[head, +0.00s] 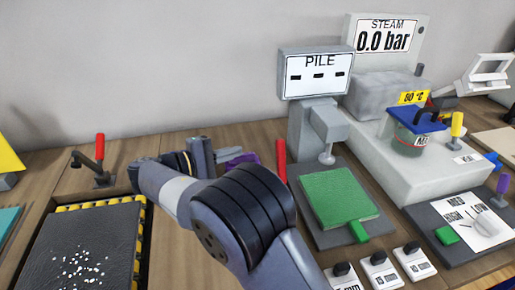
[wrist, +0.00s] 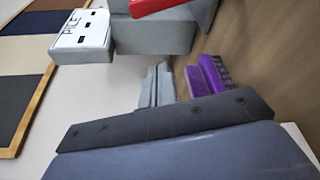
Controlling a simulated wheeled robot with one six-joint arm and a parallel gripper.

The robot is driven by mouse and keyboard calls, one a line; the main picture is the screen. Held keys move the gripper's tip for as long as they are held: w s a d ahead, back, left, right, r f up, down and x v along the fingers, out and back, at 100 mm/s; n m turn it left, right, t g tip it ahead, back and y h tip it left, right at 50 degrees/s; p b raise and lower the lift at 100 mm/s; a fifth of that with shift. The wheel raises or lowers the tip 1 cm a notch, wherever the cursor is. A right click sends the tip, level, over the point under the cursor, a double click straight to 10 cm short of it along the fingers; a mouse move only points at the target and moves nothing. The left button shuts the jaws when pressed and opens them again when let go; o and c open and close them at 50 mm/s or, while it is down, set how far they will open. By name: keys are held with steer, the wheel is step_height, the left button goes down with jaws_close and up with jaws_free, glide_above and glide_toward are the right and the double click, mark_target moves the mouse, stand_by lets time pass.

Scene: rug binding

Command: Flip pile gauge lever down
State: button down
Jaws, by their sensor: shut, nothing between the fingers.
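The pile gauge (head: 312,115) stands on the bench, and its PILE display (head: 317,75) shows three dashes. Its lever (head: 281,160) has a red grip and stands upright at the gauge's left side. In the wrist view the red lever (wrist: 158,5) crosses the top edge, beside the grey gauge body (wrist: 155,33). My gripper (head: 240,157) is left of the lever, apart from it. It is shut and empty in the wrist view (wrist: 157,72).
A purple brush-like object (wrist: 207,77) lies beside my fingers. A green sample (head: 338,198) lies on the gauge's base. A steam unit (head: 390,30) stands right of the gauge. A black tray (head: 85,250) and red-handled clamp (head: 99,150) are at left.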

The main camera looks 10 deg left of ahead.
mark_target(281, 162)
steer(key=w+d, duration=0.3)
steer(key=d, duration=0.5)
steer(key=shift+w+d+r, duration=0.15)
steer(key=shift+d, duration=0.15)
steer(key=shift+d, duration=0.1)
